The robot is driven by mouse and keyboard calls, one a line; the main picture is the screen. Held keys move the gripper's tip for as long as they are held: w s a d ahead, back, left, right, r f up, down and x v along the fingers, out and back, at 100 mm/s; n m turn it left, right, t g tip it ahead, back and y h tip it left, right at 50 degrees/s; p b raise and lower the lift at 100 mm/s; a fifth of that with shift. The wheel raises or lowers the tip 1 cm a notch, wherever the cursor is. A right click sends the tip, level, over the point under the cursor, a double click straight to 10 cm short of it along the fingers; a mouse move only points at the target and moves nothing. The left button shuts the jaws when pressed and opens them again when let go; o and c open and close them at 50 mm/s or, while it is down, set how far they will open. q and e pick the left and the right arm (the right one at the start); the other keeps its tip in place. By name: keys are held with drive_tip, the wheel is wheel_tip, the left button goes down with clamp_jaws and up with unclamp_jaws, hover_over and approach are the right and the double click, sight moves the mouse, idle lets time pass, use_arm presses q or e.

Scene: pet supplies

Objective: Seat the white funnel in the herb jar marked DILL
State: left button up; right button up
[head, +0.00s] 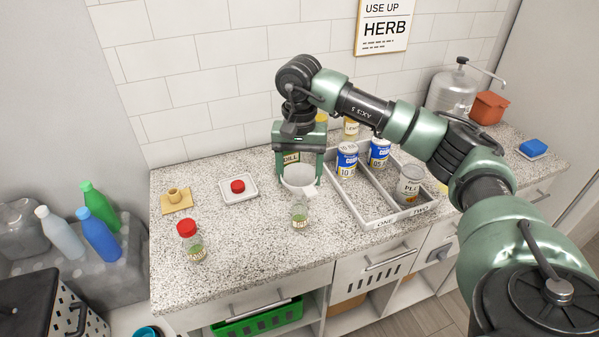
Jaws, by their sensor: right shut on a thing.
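My right gripper (299,179) points down over the counter and is shut on the white funnel (298,176), whose pale cone shows between the fingers. A small label reading DILL (291,158) shows between the fingers behind the funnel; the jar it belongs to is mostly hidden by the gripper. An open clear jar with green herbs (300,216) stands just below and in front of the funnel, with a small white piece at its top right. I cannot tell whether funnel and jar touch. My left gripper is not in view.
A red-lidded herb jar (190,240) stands at front left. A white dish (239,189) holds a red lid, near a tan holder (176,200). A divided grey tray (372,212) with several cans stands on the right.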

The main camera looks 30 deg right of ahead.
drive_tip(key=shift+f+b, duration=0.8)
drive_tip(key=shift+f, duration=0.4)
drive_tip(key=o, duration=1.4)
wheel_tip(320, 180, up, 8)
drive_tip(key=shift+f+b, duration=0.1)
drive_tip(key=shift+b, duration=0.8)
drive_tip(key=shift+s, duration=0.1)
